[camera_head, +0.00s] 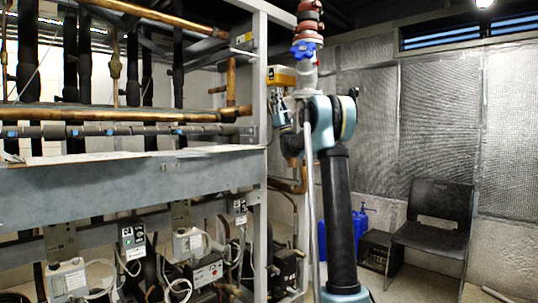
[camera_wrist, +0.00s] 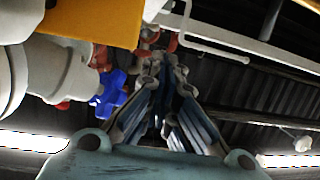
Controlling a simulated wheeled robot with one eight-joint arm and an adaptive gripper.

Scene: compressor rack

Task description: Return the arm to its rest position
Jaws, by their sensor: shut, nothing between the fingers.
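My gripper (camera_wrist: 164,62) shows in the wrist view. Its linked fingers are drawn together with nothing between them, and they point up toward the dark ceiling. A blue valve handle (camera_wrist: 110,95) is just left of the fingers, apart from them in the picture. In the head view, my arm rises at centre right and bends at a light-blue joint in front of a vertical pipe. The fingers cannot be made out clearly there. The same blue handle (camera_head: 305,49) is above that joint, with red fittings (camera_head: 309,15) over it.
A yellow box (camera_head: 281,76) sits left of the arm's upper joint; a yellow block (camera_wrist: 97,20) shows at upper left in the wrist view. The compressor rack (camera_head: 130,183) fills the left. A black chair (camera_head: 437,222) and blue containers (camera_head: 360,222) stand right. Floor shows around the chair.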

